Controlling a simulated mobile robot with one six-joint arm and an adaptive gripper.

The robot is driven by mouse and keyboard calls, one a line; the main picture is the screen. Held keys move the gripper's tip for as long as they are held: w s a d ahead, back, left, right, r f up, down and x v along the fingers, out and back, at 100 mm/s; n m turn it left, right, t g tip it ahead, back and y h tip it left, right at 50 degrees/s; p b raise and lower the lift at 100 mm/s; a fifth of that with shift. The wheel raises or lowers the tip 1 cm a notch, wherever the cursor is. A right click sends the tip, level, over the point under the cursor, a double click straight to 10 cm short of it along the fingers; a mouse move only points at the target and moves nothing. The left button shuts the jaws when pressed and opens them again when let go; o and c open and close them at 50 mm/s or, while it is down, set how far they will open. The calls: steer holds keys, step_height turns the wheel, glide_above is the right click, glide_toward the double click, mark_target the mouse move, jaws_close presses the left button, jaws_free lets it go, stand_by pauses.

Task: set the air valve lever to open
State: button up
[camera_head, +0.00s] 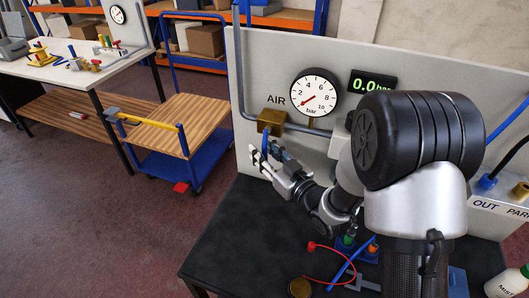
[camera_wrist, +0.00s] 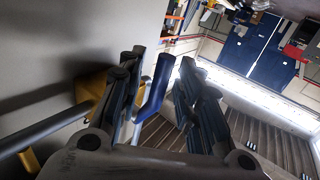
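The brass air valve body (camera_head: 270,122) is on the upright grey panel, below and left of the round bar gauge (camera_head: 314,92). Its blue lever (camera_head: 265,144) hangs down from it. My gripper (camera_head: 264,160) is at the lever, in front of the panel. In the wrist view the blue lever (camera_wrist: 154,86) stands between the two fingers of my gripper (camera_wrist: 162,66), nearer the left finger. The fingers are apart, with a clear gap on the right side of the lever. Whether the left finger touches it I cannot tell. The yellowish valve body (camera_wrist: 90,84) is partly hidden behind the left finger.
The gauge needle points low left, and the green display (camera_head: 372,84) reads 0.0. A grey pipe (camera_head: 240,80) runs to the valve. Below is a dark tabletop (camera_head: 225,245) with a red hose (camera_head: 330,250). A blue cart (camera_head: 165,130) stands left, past open floor.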

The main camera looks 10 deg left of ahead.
steer(key=shift+c, duration=0.3)
jaws_close()
stand_by(0.3)
